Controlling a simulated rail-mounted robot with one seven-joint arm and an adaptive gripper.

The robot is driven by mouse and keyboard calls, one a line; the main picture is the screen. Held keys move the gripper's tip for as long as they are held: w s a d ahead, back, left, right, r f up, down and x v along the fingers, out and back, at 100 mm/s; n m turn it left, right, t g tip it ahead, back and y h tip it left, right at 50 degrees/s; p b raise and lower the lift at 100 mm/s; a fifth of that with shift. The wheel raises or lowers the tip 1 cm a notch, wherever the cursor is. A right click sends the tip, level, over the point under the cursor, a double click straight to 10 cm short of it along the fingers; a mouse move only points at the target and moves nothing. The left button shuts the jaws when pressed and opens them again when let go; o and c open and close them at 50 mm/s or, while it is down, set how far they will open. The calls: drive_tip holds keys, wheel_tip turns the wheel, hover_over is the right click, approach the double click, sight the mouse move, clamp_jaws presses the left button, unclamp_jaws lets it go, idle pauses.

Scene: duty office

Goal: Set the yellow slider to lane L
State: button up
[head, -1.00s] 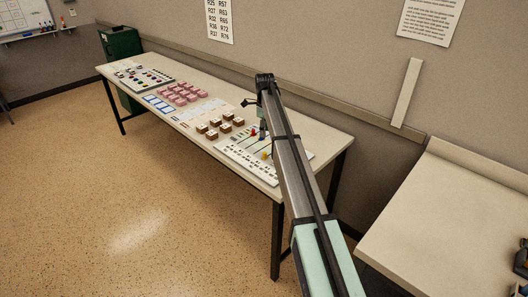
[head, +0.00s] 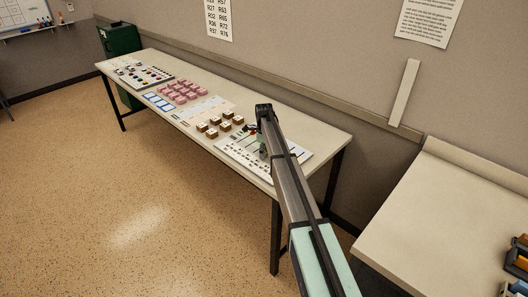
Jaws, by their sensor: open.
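The white slider panel (head: 234,150) lies at the right end of the long table, with dark slots and a row of small marks along its front edge. A red knob (head: 251,128) shows near its back. The yellow slider is not visible; my arm covers that part of the panel. My gripper (head: 262,149) hangs low over the panel, largely hidden by my own arm. It is open. I cannot tell whether it touches a slider.
On the long table (head: 300,130), brown blocks (head: 213,127), pink blocks (head: 181,90) and a panel of small knobs (head: 146,75) stand left of the slider panel. A second table (head: 440,215) is at right. A strip (head: 404,93) leans on the wall.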

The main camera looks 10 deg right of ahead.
clamp_jaws()
drive_tip(key=w+d, duration=0.1)
drive_tip(key=d, duration=0.1)
drive_tip(key=w+d+b, duration=0.1)
drive_tip(key=w+d, duration=0.1)
drive_tip(key=shift+w, duration=0.1)
unclamp_jaws()
wheel_tip(320, 180, up, 12)
idle(0.8)
